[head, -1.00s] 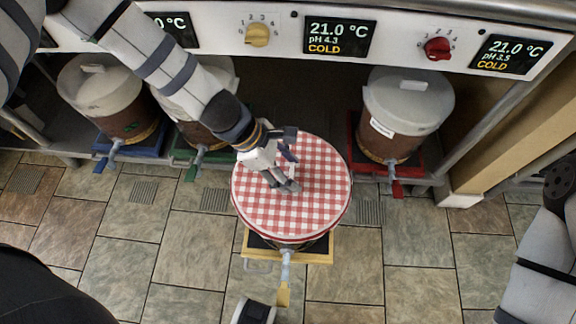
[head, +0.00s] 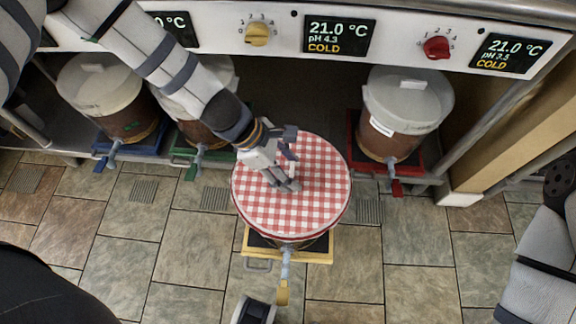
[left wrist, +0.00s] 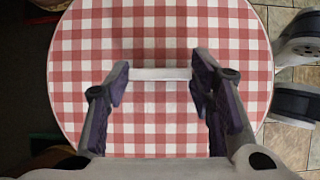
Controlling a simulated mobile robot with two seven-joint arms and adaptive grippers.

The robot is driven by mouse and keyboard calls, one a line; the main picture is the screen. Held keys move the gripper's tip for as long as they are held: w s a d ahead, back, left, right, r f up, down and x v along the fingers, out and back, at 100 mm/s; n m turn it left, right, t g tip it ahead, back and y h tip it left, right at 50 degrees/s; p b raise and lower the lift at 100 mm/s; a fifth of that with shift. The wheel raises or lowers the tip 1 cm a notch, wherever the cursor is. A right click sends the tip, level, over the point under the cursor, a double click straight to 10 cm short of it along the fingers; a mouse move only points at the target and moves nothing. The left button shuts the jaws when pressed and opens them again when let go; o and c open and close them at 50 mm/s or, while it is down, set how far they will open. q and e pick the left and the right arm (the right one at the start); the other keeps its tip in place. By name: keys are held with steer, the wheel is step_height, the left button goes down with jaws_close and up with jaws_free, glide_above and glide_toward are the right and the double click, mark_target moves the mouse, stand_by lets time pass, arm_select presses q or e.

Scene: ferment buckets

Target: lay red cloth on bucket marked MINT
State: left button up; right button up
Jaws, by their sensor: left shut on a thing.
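The red-and-white checked cloth (head: 318,205) is a flat round cover over the top of a bucket (head: 318,243) on a yellow-edged tray. It hides nearly all of that bucket, and I see no name on it. My left gripper (head: 288,183) is over the upper left part of the cloth in the head view. In the left wrist view, the fingers of my left gripper (left wrist: 161,88) are at the two ends of a white bar (left wrist: 161,74) on the cloth (left wrist: 160,135) and close on it. My right gripper is out of the frames.
Lidded buckets stand on the shelf: one on a blue tray (head: 135,147), one on a green tray, partly behind my arm, and one (head: 398,115) on a red tray. The yellow tray (head: 318,258) sticks out over the tiled floor, its yellow tap (head: 283,291) pointing forward.

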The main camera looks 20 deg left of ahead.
arm_select(q)
steer(key=shift+f+b, duration=0.45)
steer(key=shift+f, duration=0.4)
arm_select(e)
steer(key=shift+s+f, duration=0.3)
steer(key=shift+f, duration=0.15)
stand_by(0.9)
arm_select(q)
steer(key=o, duration=1.3)
steer(key=shift+c, duration=0.2)
steer(key=shift+o, duration=0.4)
steer(key=o, duration=0.5)
steer(key=shift+c, duration=0.2)
steer(key=shift+r, duration=0.15)
steer(key=shift+r+p, duration=2.15)
steer(key=shift+r, duration=1.35)
steer(key=shift+f, duration=0.1)
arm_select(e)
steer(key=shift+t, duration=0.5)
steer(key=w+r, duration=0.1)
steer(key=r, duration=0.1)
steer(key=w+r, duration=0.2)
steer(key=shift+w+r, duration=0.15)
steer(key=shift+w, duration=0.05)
